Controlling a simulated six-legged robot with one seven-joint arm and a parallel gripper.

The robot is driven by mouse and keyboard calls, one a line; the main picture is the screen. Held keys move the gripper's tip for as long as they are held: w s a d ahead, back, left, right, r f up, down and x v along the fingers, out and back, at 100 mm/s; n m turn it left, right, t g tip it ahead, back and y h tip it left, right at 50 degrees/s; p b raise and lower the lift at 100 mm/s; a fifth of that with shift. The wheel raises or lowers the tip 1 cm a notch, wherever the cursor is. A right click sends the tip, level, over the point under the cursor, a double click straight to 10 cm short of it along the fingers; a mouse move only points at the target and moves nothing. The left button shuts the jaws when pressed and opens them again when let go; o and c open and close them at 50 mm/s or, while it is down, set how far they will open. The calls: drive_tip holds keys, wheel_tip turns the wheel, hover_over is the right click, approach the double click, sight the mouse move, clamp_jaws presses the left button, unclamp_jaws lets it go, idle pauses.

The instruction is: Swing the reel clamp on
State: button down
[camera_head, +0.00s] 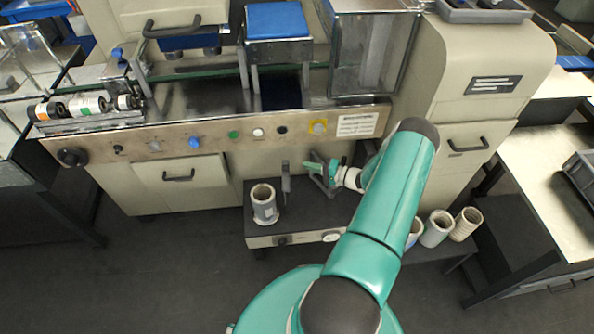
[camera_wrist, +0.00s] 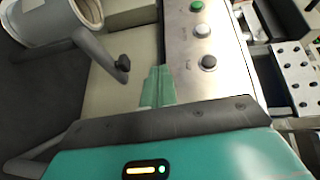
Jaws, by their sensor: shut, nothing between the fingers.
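A grey arm with a dark knob, which looks like the reel clamp (camera_wrist: 105,55), shows at the upper left in the wrist view. In the head view it seems to be the grey upright bar (camera_head: 286,184) just right of the reel (camera_head: 265,208). The reel also shows at the top left in the wrist view (camera_wrist: 38,25). My gripper (camera_head: 311,167) is to the right of the bar, apart from it. In the wrist view my green fingers (camera_wrist: 158,85) are together and empty, to the right of the knob. Whether the clamp touches the reel is unclear.
The machine's control panel (camera_head: 215,140) with buttons and a yellow-framed switch runs behind my gripper. The reel stands on a low dark-topped stand (camera_head: 240,225). More reels (camera_head: 437,228) stand on a shelf at the right, behind my arm. Open floor lies at the front left.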

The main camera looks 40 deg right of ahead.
sight(286, 173)
drive_tip(key=s+d+f+m+t+h, duration=0.2)
drive_tip(key=s+d+f+m+h, duration=0.1)
drive_tip(key=f, duration=0.6)
drive_tip(key=shift+s+d+m+t+h, duration=0.35)
drive_tip(key=shift+s+m+h, duration=0.25)
drive_tip(key=shift+s+h, duration=0.55)
drive_tip(key=shift+w, duration=0.1)
drive_tip(key=w+a, duration=0.4)
drive_tip(key=w, duration=0.8)
drive_tip(key=shift+w, duration=0.15)
